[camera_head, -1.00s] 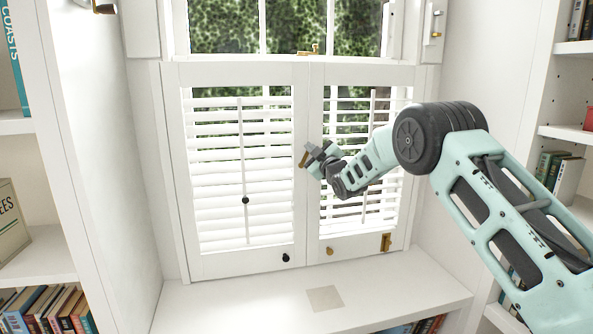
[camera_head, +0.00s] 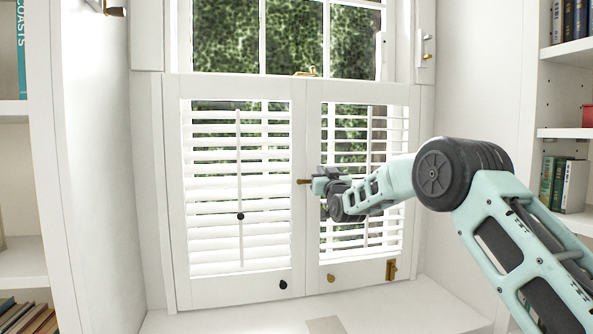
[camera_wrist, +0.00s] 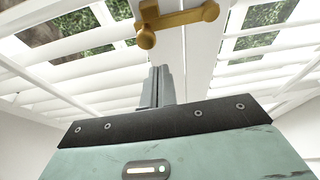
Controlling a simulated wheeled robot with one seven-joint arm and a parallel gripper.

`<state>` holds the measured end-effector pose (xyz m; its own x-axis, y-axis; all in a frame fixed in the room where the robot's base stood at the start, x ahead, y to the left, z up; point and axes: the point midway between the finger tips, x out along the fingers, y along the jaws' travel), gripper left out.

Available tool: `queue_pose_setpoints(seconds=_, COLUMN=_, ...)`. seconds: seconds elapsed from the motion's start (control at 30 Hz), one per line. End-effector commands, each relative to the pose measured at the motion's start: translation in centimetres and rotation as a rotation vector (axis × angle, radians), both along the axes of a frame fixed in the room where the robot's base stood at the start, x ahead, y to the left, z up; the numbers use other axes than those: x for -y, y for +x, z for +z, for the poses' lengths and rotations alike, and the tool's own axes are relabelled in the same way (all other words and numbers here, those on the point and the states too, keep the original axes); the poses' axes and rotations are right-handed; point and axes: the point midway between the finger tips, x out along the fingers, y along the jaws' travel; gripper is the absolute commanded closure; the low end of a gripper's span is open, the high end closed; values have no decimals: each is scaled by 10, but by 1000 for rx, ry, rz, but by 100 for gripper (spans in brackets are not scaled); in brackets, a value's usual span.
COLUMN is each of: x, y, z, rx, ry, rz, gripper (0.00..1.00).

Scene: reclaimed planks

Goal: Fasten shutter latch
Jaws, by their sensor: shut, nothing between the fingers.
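A brass latch (camera_head: 305,181) sits at the seam between the two white louvred shutter panels, the left panel (camera_head: 172,200) and the right panel (camera_head: 313,240). Both panels look closed. In the wrist view the latch (camera_wrist: 180,20) is a bar with rounded ends lying across the seam; I cannot tell whether it is seated in a catch. My gripper (camera_head: 317,182) is just right of the latch in the head view. In the wrist view its grey fingers (camera_wrist: 157,82) are together and empty, pointing up below the bar. Contact with the latch is not clear.
A black knob (camera_head: 283,284), a brass knob (camera_head: 331,278) and a brass fitting (camera_head: 391,270) are low on the shutters. Another brass fitting (camera_head: 308,72) is above. The sill (camera_head: 400,305) is mostly clear. Bookshelves (camera_head: 568,133) flank the window.

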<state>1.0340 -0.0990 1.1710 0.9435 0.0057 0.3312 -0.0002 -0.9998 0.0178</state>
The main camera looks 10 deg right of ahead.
Motion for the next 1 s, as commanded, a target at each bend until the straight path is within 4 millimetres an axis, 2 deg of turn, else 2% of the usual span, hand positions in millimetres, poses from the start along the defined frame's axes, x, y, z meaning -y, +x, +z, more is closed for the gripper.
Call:
queue_pose_setpoints(seconds=0.17, x=2, y=0, z=12, rx=2, ry=-1, rz=0, gripper=100)
queue_pose_setpoints(seconds=0.33, x=6, y=-2, z=46, rx=4, ry=1, rz=0, gripper=100)
queue_pose_setpoints(seconds=0.4, x=4, y=-14, z=31, rx=-3, ry=1, rz=2, gripper=100)
queue_pose_setpoints(seconds=0.7, x=-2, y=-64, z=15, rx=-1, ry=0, rz=2, gripper=100)
queue_pose_setpoints(seconds=1.0, x=-5, y=-93, z=5, rx=-2, ry=1, rz=1, gripper=100)
